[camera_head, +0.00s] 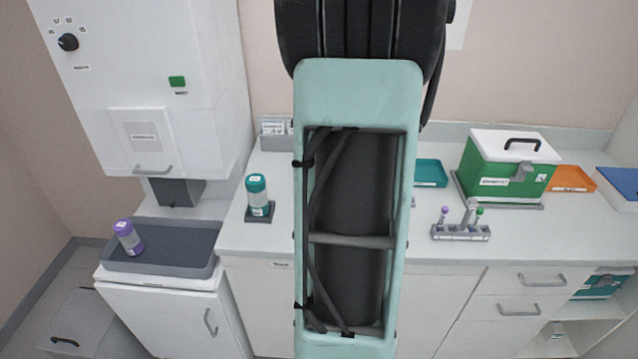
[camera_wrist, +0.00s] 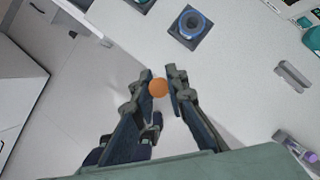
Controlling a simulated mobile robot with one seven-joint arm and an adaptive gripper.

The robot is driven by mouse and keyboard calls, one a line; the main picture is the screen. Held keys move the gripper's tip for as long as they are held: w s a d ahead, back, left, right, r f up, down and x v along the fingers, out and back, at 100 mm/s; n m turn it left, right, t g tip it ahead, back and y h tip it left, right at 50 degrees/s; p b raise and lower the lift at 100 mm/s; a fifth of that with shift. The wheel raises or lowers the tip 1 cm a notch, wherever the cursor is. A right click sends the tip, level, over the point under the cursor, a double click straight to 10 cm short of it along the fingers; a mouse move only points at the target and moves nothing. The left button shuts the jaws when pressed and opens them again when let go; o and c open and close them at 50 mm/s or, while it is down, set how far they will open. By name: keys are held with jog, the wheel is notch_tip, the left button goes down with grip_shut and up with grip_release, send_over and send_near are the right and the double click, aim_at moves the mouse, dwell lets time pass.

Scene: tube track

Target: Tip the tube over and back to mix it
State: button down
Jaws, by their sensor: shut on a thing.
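My gripper (camera_wrist: 162,84) shows in the wrist view, its two dark fingers shut on the tube. Of the tube, only a round orange end (camera_wrist: 158,88) shows between the fingertips. Its body is hidden and its tilt is hard to tell. In the camera_head view my own arm fills the middle and hides the gripper and the held tube.
A teal-capped bottle (camera_head: 257,194) stands on a dark base. A purple-capped bottle (camera_head: 128,238) leans in a grey tray (camera_head: 190,262). A small rack (camera_head: 460,233) holds tubes. A green box (camera_head: 505,170) stands at the right. Counter (camera_head: 430,205) between is partly bare.

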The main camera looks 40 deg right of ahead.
notch_tip(320, 180, up, 10)
dwell(0.6)
